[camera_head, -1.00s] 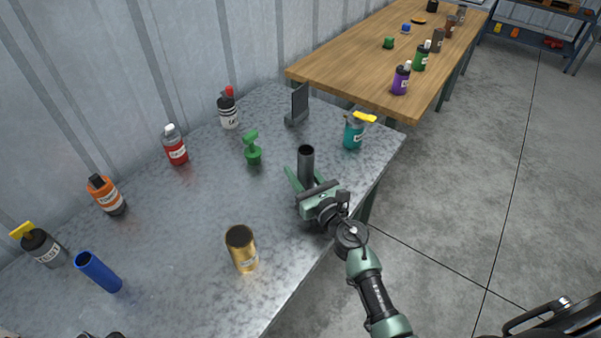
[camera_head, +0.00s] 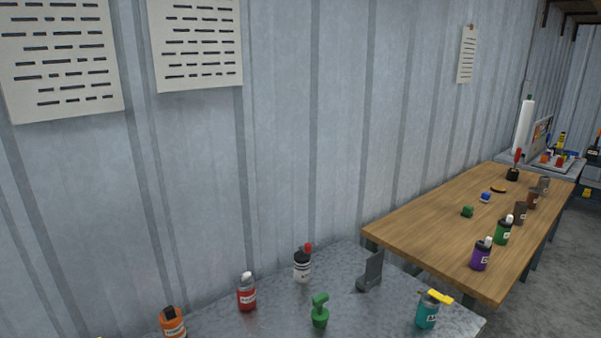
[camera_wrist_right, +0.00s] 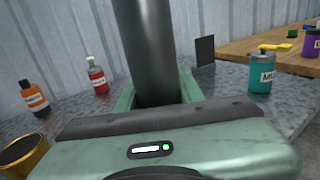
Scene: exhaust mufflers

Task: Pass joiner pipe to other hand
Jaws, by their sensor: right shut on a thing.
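A dark grey metal pipe (camera_wrist_right: 150,50) stands upright in the right wrist view, its top cut off by the picture edge. I take it to be the joiner pipe. My right gripper (camera_wrist_right: 158,95) has its green fingers on both sides of the pipe and is shut on it. The pipe's lower end is hidden behind the gripper body, so I cannot tell whether it touches the table. The head view shows neither the pipe nor either gripper.
On the grey metal table (camera_head: 265,325) stand orange (camera_head: 172,325), red (camera_head: 246,293), white (camera_head: 302,267) and teal (camera_head: 427,314) bottles, a green item (camera_head: 320,312) and a dark bracket (camera_head: 370,275). A gold can (camera_wrist_right: 22,152) is left of my right gripper. A wooden table (camera_head: 420,235) stands behind.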

